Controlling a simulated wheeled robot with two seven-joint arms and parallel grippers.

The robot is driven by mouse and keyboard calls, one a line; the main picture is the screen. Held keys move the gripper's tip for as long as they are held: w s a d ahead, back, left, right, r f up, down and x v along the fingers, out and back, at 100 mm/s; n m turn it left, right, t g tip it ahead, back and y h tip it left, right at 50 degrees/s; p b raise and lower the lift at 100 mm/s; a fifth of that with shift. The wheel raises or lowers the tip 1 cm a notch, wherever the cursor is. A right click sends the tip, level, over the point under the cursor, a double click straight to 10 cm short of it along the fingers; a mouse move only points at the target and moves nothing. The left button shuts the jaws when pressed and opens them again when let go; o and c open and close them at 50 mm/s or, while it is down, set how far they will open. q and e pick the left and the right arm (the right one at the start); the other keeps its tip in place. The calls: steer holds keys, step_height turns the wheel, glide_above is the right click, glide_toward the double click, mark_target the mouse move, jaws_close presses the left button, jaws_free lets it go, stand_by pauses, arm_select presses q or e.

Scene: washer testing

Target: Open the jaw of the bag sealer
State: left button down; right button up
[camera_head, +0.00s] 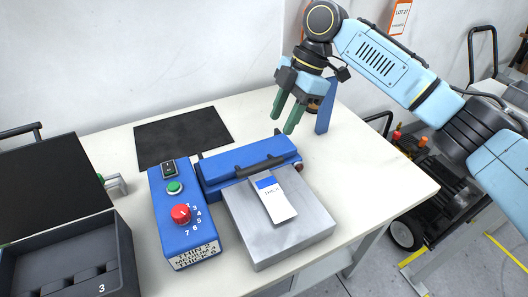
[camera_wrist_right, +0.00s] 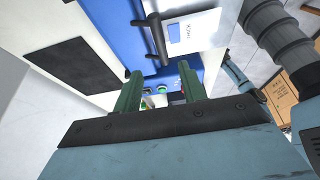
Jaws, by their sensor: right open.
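The bag sealer has a blue jaw (camera_head: 225,168) with a black bar handle (camera_head: 261,166) along its front. The jaw lies low and looks closed. To its left is the blue control box (camera_head: 183,235) with a green button, a red knob and numbers. My right gripper (camera_head: 283,114) is open and empty, with green fingers pointing down above and behind the jaw's right part, apart from the handle. In the right wrist view my gripper (camera_wrist_right: 160,90) shows open, with the handle (camera_wrist_right: 155,38) beyond the fingertips. My left gripper is not in view.
A metal plate (camera_head: 312,220) in front of the jaw bears a white-and-blue packet (camera_head: 282,205). A black mat (camera_head: 180,137) lies behind the sealer. A dark bin (camera_head: 75,262) stands at the left. A blue upright piece (camera_head: 325,110) stands behind my right gripper. The table's right side is clear.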

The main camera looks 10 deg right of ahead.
glide_toward(263, 163)
steer(key=shift+b+x, duration=0.45)
steer(key=shift+x, duration=0.8)
steer(key=x, duration=0.5)
steer(key=shift+s+f+b, duration=0.1)
steer(key=shift+b, duration=0.25)
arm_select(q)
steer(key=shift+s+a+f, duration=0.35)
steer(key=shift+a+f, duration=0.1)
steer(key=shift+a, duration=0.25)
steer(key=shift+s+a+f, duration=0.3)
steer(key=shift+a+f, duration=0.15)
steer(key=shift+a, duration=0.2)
arm_select(e)
steer(key=shift+a+f, duration=0.25)
steer(key=shift+f, duration=0.2)
steer(key=c, duration=0.9)
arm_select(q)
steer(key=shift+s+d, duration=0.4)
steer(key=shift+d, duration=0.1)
